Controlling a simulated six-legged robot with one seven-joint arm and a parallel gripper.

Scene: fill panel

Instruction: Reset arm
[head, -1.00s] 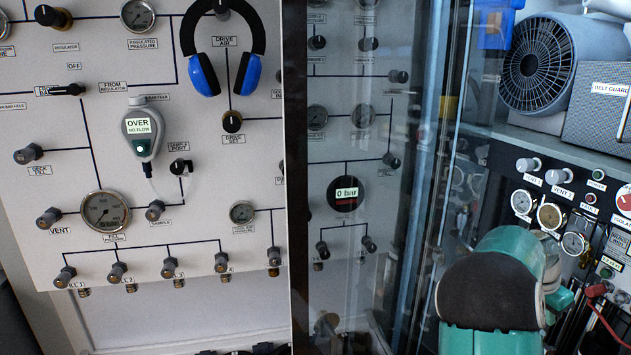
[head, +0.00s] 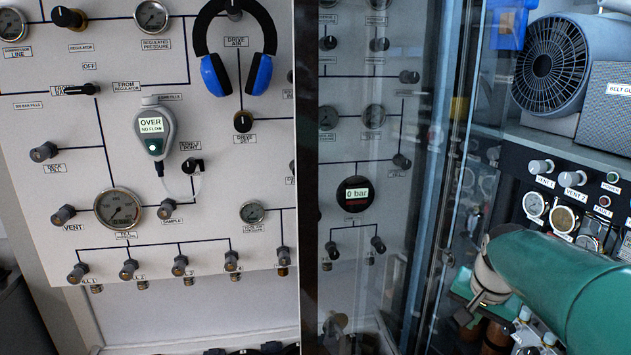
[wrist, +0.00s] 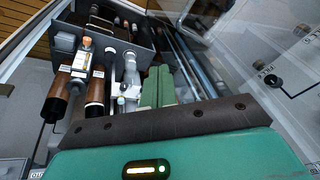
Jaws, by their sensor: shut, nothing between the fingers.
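My gripper (wrist: 158,80) shows in the wrist view as two green fingers side by side, closed together with nothing between them. Its green housing fills the bottom of that view. In the head view my teal arm reaches in from the right edge, in front of the equipment on the right. The fingers cannot be made out clearly there.
A gauge panel (head: 60,200) with knobs stands at left, with blue headphones (head: 212,75) and a handheld meter (head: 152,130). A glass pane (head: 440,130) runs beside my arm. Brown cylinders (wrist: 58,95) and fittings lie near the gripper. A fan (head: 550,65) stands at upper right.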

